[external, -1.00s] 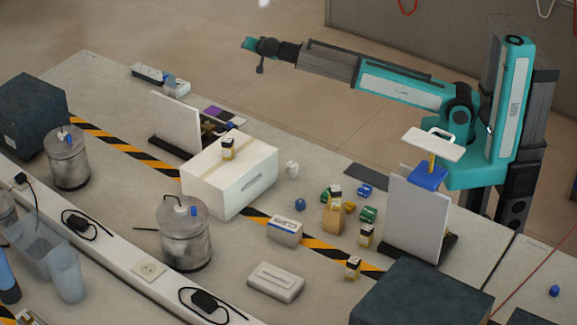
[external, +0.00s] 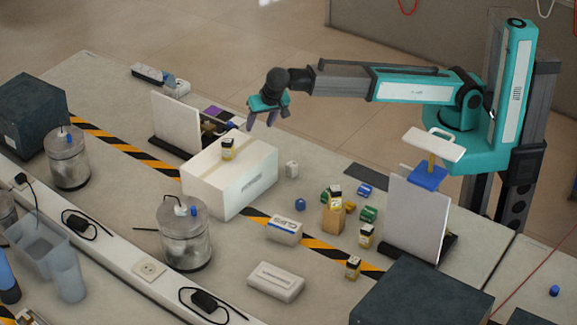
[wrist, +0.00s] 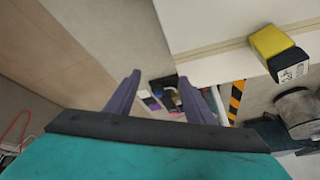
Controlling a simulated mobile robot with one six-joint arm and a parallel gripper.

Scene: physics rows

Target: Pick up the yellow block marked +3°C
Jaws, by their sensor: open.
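A yellow block with a black part and white label (external: 228,149) stands on top of the white box (external: 235,190). It also shows at the upper right of the wrist view (wrist: 277,50), where its label print is too small to read. Similar yellow-and-black blocks stand on a wooden block (external: 335,191) and on the table (external: 366,236), with another nearer the front (external: 353,268). I cannot tell which is marked +3°C. My gripper (external: 262,118) is open and empty, in the air beyond the far side of the white box. Its purple fingers (wrist: 159,76) are apart in the wrist view.
A white upright panel (external: 177,122) stands left of the box, and another (external: 414,215) at the right. A metal canister (external: 186,235) stands in front. Small blue and green pieces (external: 369,214) lie near the wooden block. Bare table (external: 120,205) lies left of the box.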

